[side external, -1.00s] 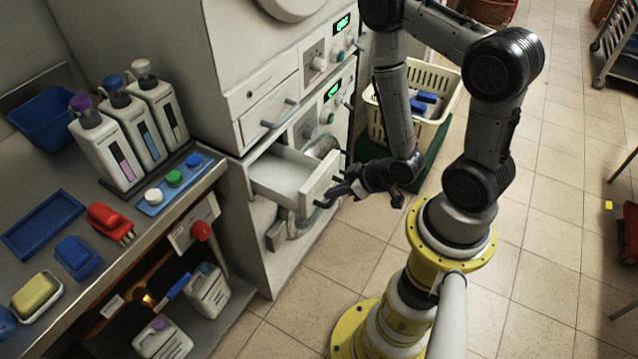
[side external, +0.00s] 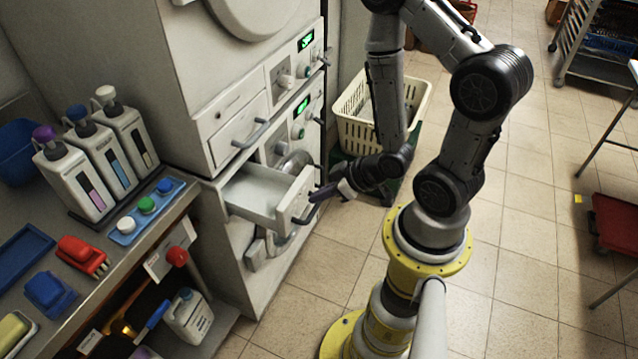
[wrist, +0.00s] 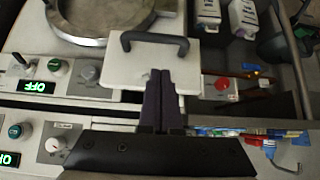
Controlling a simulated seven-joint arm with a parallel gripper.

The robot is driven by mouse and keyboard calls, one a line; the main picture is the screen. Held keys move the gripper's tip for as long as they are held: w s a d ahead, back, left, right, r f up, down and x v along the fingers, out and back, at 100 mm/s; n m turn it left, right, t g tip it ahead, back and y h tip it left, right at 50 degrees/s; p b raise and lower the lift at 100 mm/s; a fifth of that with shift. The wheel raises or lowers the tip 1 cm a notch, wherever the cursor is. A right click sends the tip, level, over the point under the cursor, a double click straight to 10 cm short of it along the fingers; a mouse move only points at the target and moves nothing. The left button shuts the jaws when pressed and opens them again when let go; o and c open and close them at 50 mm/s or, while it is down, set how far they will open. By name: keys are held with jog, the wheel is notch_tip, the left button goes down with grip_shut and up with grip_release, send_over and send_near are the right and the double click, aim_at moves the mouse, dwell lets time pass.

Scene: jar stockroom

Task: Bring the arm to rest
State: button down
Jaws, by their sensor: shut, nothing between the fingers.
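My gripper (side external: 316,194) is beside the front of a pulled-out white drawer (side external: 265,190) in the side view, close to its grey handle (side external: 308,214). In the wrist view the two dark fingers (wrist: 157,98) lie together, shut with nothing between them. They overlap the white drawer front (wrist: 188,68) there, and the dark handle (wrist: 155,37) shows above their tips. I cannot tell whether the fingers touch the drawer. The visible inside of the drawer looks empty.
The white machine (side external: 190,70) with green displays stands behind the drawer. A cream basket (side external: 355,125) is behind my arm. A counter at left holds several bottles (side external: 75,180), a blue tray (side external: 22,255) and brushes.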

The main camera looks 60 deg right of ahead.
jog(key=w+a+r+n+t, duration=0.1)
jog(key=w+r+t, duration=0.15)
jog(key=r, duration=0.95)
jog(key=w+r+n+t, duration=0.1)
jog(key=w+r, duration=0.3)
jog(key=r, duration=0.7)
jog(key=s+a+r+m+g, duration=0.2)
jog(key=s+r+g, duration=0.1)
jog(key=s+r, duration=0.35)
jog(key=s+f+g, duration=0.3)
jog(key=s+f, duration=0.1)
jog(key=s, duration=0.4)
jog(key=shift+a, duration=0.3)
